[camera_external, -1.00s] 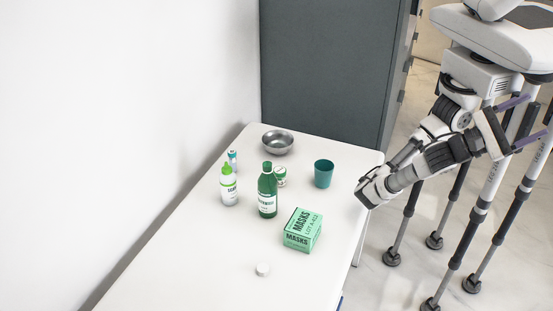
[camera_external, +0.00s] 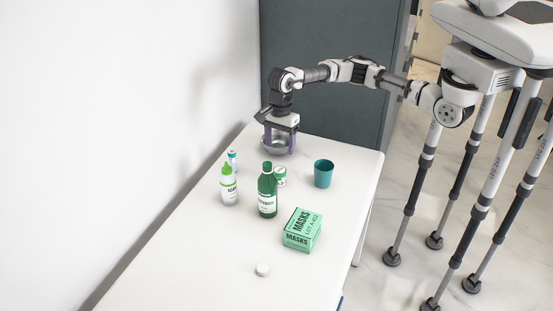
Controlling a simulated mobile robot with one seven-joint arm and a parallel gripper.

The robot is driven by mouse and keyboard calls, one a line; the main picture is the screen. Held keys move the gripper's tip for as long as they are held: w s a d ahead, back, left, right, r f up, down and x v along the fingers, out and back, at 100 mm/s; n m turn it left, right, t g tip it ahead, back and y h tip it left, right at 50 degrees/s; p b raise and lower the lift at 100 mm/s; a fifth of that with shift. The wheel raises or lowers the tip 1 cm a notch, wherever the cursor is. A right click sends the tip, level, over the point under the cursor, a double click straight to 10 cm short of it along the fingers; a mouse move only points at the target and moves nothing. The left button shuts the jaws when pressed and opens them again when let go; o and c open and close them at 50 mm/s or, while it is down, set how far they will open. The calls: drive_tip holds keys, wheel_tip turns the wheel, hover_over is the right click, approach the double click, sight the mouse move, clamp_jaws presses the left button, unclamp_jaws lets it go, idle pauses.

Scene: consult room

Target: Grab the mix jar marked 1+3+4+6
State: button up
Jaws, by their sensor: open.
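A small white jar with a green label (camera_external: 281,177) stands on the table, partly hidden behind the green bottle; its marking is too small to read, so I cannot tell whether it is the jar marked 1+3+4+6. My gripper (camera_external: 279,147) points down with its purple fingers open at the metal bowl (camera_external: 277,151) at the table's far end. The fingers overlap the bowl in the picture; I cannot tell whether they touch it. The gripper is behind the jar, apart from it.
The green bottle (camera_external: 267,192), a white bottle with a green cap (camera_external: 229,188) and a small vial (camera_external: 232,158) stand nearby. A teal cup (camera_external: 324,174), a masks box (camera_external: 302,231) and a white round piece (camera_external: 263,270) are also on the table (camera_external: 215,265). Its near part is mostly clear.

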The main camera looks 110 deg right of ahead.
sight(280, 170)
drive_tip(key=shift+g+h, duration=0.3)
drive_tip(key=shift+h, duration=0.2)
drive_tip(key=d+f, duration=0.1)
drive_tip(key=f, duration=0.2)
drive_tip(key=s+d+f+p, duration=0.1)
drive_tip(key=f, duration=0.2)
drive_tip(key=s+d+f, duration=0.1)
drive_tip(key=d+f, duration=0.1)
drive_tip(key=f, duration=0.1)
drive_tip(key=shift+p, duration=0.3)
drive_tip(key=shift+w+a+f, duration=0.1)
drive_tip(key=shift+f, duration=0.55)
drive_tip(key=f, duration=0.1)
drive_tip(key=f+p, duration=0.1)
drive_tip(key=a+f+p, duration=0.1)
drive_tip(key=f, duration=0.1)
drive_tip(key=shift+w, duration=0.25)
drive_tip(key=shift+f, duration=0.6)
drive_tip(key=c, duration=1.1)
drive_tip(key=shift+o, duration=0.2)
drive_tip(key=shift+r, duration=0.1)
